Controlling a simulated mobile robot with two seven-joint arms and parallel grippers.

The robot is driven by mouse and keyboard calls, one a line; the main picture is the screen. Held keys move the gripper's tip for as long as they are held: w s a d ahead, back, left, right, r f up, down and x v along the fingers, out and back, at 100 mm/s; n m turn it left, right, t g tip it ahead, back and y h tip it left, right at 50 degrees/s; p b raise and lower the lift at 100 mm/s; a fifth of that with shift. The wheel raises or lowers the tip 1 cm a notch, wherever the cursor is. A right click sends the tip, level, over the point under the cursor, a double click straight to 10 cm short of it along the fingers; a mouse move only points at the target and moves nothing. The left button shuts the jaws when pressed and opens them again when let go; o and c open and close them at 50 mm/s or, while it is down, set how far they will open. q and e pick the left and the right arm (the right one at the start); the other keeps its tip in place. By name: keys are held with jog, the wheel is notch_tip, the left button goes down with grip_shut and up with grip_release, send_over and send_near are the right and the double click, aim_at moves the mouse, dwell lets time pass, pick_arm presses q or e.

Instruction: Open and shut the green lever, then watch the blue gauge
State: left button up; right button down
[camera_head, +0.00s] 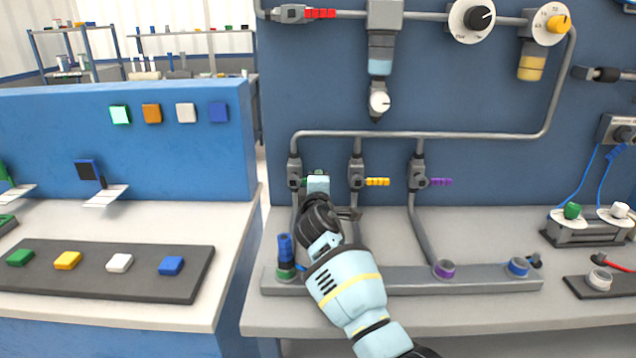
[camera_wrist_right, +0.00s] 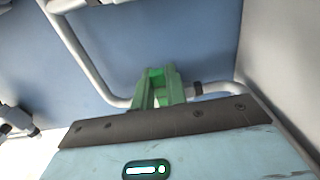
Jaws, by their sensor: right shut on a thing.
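The green lever (camera_head: 304,182) is on the leftmost of three valves on the blue panel, mostly hidden behind my right gripper. My right gripper (camera_head: 318,182) reaches up to it from below and is shut on it. In the right wrist view, green finger-like parts (camera_wrist_right: 160,88) stand close together in front of a grey pipe; lever and fingers are hard to tell apart there. No gauge that is clearly blue shows; a white-faced gauge (camera_head: 379,102) hangs below a light-blue-banded fitting at the upper middle. My left gripper is out of view.
A yellow lever (camera_head: 377,182) sits close right of my gripper, with a purple lever (camera_head: 440,182) beyond. A blue upright piece (camera_head: 285,248) stands left of my arm in the grey bench rail (camera_head: 400,283). Two dials with knobs (camera_head: 472,18) are at the upper right.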

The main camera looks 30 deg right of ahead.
jog(key=c, duration=1.4)
grip_release()
jog(key=shift+c, duration=0.2)
jog(key=p+v, duration=0.1)
jog(key=v, duration=0.6)
jog(key=shift+s+a, duration=0.2)
jog(key=shift+s, duration=0.15)
